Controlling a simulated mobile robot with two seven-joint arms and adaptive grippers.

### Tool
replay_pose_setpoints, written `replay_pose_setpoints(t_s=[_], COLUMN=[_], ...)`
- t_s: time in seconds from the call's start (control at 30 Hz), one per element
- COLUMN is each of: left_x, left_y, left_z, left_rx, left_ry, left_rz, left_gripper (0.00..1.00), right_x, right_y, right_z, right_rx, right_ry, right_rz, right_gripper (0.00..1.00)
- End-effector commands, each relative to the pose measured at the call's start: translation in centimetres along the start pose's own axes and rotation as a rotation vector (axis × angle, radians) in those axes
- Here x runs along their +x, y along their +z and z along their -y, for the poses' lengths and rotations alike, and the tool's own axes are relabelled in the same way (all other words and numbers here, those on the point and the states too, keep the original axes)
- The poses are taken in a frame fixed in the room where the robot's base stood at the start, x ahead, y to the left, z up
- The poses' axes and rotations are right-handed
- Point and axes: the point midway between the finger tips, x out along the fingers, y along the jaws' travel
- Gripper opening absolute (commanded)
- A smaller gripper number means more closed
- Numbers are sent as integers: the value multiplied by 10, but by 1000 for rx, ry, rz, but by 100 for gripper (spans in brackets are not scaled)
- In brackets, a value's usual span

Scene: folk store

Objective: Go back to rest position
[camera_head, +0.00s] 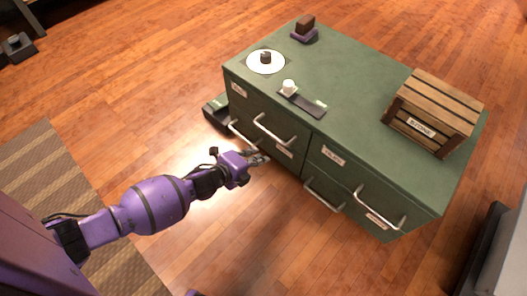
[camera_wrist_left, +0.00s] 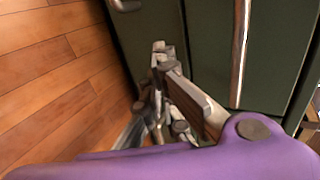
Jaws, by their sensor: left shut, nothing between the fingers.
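My left gripper (camera_head: 262,158) is at the end of the purple arm, in front of the green drawer cabinet (camera_head: 350,75) near its left-hand drawers. It is shut and empty. In the left wrist view, its fingers (camera_wrist_left: 165,58) are close together with the dark green cabinet front (camera_wrist_left: 205,40) behind them. A metal drawer handle (camera_wrist_left: 240,50) stands to the right of the fingers, apart from them in the picture. My right gripper does not show in either view.
On the cabinet top are a wooden crate (camera_head: 433,112), a white disc (camera_head: 266,62), a dark strip with a white knob (camera_head: 289,88) and a small brown block on a purple base (camera_head: 305,28). Drawer handles (camera_head: 274,130) stick out in front. Wooden floor (camera_head: 120,75) lies open to the left.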

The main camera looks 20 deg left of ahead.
Motion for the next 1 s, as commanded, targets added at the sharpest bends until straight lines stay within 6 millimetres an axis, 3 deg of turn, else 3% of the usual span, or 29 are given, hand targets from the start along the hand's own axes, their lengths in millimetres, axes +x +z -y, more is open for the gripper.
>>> replay_pose_setpoints(t_s=[0.03, 0.2, 0.4, 0.83, 0.93, 1.0], left_x=[-18, -54, -80, -86, -86, -85], left_y=[1, 1, 1, 1, 2, -6], left_z=[7, 6, 5, 2, 3, 18], left_rx=[1, 0, 0, -19, -106, -228], left_ry=[-4, -3, -4, -1, 8, -6], left_rz=[1, 1, 1, 2, 18, 24], left_gripper=[0, 0, 0, 0, 0, 0], right_x=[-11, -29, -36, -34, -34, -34], right_y=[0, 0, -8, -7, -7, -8], right_z=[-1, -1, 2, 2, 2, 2], right_rx=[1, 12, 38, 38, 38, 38], right_ry=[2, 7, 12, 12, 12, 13], right_rz=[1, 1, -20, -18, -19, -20], right_gripper=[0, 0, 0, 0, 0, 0])
